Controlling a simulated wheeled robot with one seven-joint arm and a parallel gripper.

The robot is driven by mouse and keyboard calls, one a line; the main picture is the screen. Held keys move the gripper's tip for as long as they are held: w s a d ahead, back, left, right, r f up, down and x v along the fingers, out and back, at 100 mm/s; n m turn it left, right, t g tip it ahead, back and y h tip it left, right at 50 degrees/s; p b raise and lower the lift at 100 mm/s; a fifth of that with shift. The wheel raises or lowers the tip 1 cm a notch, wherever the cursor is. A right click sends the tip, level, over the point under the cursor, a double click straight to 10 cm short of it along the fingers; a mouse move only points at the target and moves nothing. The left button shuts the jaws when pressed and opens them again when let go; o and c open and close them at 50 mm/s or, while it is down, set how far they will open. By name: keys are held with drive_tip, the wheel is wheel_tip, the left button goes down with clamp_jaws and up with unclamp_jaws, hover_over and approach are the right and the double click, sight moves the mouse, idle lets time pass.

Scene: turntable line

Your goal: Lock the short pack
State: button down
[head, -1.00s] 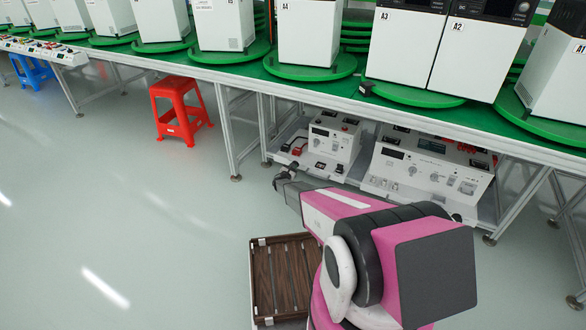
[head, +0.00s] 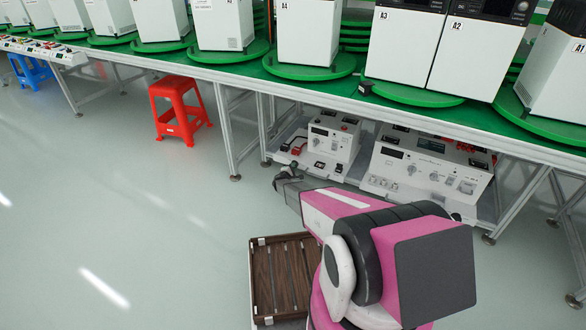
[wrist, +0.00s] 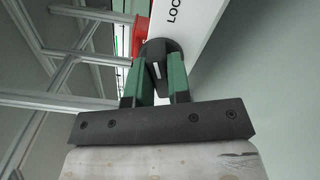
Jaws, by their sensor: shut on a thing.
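In the wrist view my gripper (wrist: 155,88) has its green-lined fingers closed around a dark round knob (wrist: 158,50) with a lighter mark on its face. The knob is beside a white panel (wrist: 195,30) whose printed letters read "LOC" before the picture cuts them off. In the head view my gripper (head: 287,178) is low, in front of the smaller white unit (head: 333,138) under the bench. The knob cannot be made out in the head view, and my arm covers part of the area to the right.
A longer white unit (head: 428,165) with dials is to the right on the lower shelf. Bench legs (head: 225,135) stand nearby. A red stool (head: 180,110) is at left. A slatted brown crate (head: 256,285) is beside my arm.

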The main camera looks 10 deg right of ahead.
drive_tip(key=shift+f+m, duration=0.15)
drive_tip(key=shift+m, duration=2.15)
drive_tip(key=c, duration=1.1)
unclamp_jaws()
drive_tip(key=shift+o, duration=0.2)
drive_tip(key=shift+s, duration=0.1)
drive_tip(key=v, duration=1)
drive_tip(key=shift+s+a, duration=0.2)
drive_tip(key=shift+s, duration=0.05)
